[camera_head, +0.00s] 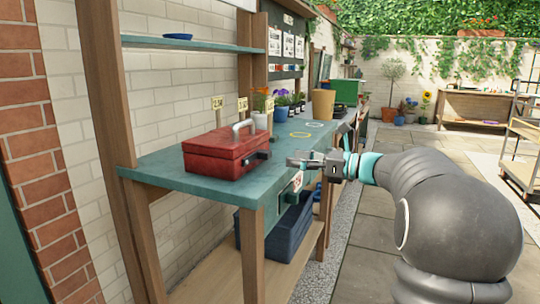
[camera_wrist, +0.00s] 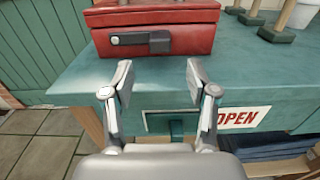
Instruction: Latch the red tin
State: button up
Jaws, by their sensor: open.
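The red tin (camera_head: 222,153) stands on the green bench top, its lid down and a silver handle (camera_head: 243,129) upright on top. In the wrist view the tin (camera_wrist: 195,38) shows its front, with a dark latch bar (camera_wrist: 155,41) lying level across it and a round silver knob at the bar's left end. Whether the latch is engaged I cannot tell. My gripper (camera_head: 298,161) is just in front of the tin at the bench's front edge. In the wrist view my gripper (camera_wrist: 158,72) is open and empty, its fingers apart below the latch and not touching it.
The green bench (camera_head: 160,172) has a drawer with an OPEN label (camera_wrist: 240,118) below my gripper. A blue crate (camera_head: 288,228) sits on the lower shelf. Potted flowers (camera_head: 281,106) and a tan pot (camera_head: 322,104) stand farther back. Wooden posts rise at the bench's left.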

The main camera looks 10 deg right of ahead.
aim_at(270, 155)
jog(key=x, duration=0.8)
jog(key=shift+a, duration=0.1)
grip_shut()
